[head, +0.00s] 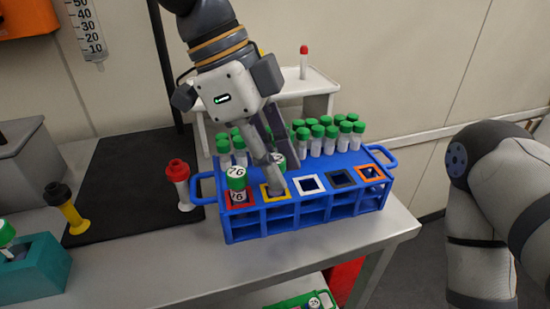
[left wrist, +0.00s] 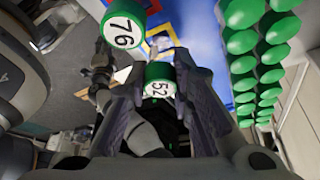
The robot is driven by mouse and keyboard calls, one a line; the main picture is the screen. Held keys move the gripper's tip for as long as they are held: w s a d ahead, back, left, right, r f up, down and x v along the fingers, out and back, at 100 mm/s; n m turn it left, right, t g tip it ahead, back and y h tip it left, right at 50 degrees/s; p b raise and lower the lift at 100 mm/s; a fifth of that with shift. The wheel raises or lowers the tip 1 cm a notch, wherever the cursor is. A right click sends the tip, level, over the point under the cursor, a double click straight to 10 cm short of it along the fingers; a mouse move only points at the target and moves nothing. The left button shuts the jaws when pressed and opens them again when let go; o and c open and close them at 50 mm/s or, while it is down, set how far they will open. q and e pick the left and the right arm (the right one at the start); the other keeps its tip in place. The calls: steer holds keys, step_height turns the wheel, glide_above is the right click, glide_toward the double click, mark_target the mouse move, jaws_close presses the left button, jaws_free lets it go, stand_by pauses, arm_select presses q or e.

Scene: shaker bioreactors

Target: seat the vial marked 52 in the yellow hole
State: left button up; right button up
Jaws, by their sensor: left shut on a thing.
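The blue rack (head: 300,215) stands on the bench with a front row of coloured holes. The yellow hole (head: 268,196) is second from the left; its yellow frame also shows in the left wrist view (left wrist: 158,32). My left gripper (head: 276,176) is over the yellow hole, pointing down, and shut on the green-capped vial marked 52 (left wrist: 160,82). In the head view a finger hides most of this vial, so I cannot tell whether its lower end is inside the hole. My right gripper is out of view.
A vial marked 76 (head: 237,181) stands in the red hole, close to the left gripper. Several green-capped vials (head: 330,138) fill the rack's back rows. The white (head: 308,187), dark and orange holes are empty. Red (head: 178,182) and yellow (head: 70,212) items stand left.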

arm_select(q)
steer(key=shift+f, duration=0.55)
steer(key=o, duration=1)
steer(key=shift+c, duration=0.2)
steer(key=v, duration=1.2)
